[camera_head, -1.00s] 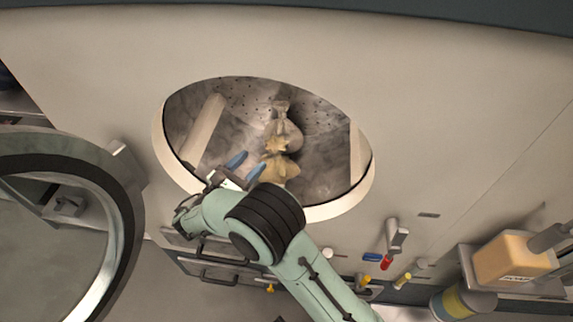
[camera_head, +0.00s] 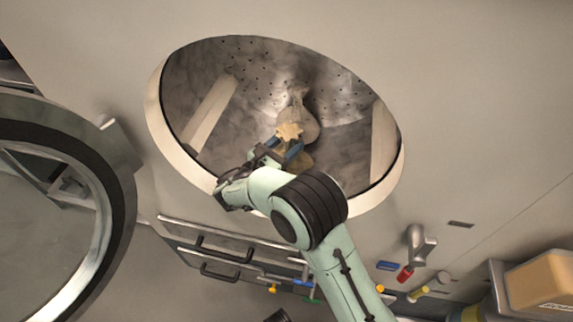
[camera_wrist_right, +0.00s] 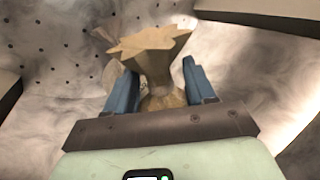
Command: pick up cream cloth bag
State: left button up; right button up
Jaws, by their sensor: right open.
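Two tied cloth bags lie inside the round metal drum. The paler cream-beige bag (camera_head: 304,124) lies farther in. The nearer, yellower bag (camera_head: 289,132) has a star-shaped gathered top and partly covers it. I cannot be sure which one is called cream. My right gripper (camera_head: 278,151) is inside the opening with its blue fingers apart at the nearer bag. In the right wrist view the nearer bag (camera_wrist_right: 155,50) stands between the open fingers (camera_wrist_right: 160,75), its neck between them and its lower body partly hidden. My left gripper is out of view.
The drum opening's pale rim (camera_head: 397,170) surrounds my right wrist. A pale rib (camera_head: 211,113) stands on the drum's left wall, another (camera_head: 382,140) on the right. The open round door (camera_head: 118,215) is at left. Drawer handles (camera_head: 222,253) and small coloured fittings are below.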

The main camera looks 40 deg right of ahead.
jog(key=shift+w+d, duration=0.1)
jog(key=shift+d, duration=0.25)
grip_shut()
jog(key=shift+r, duration=0.1)
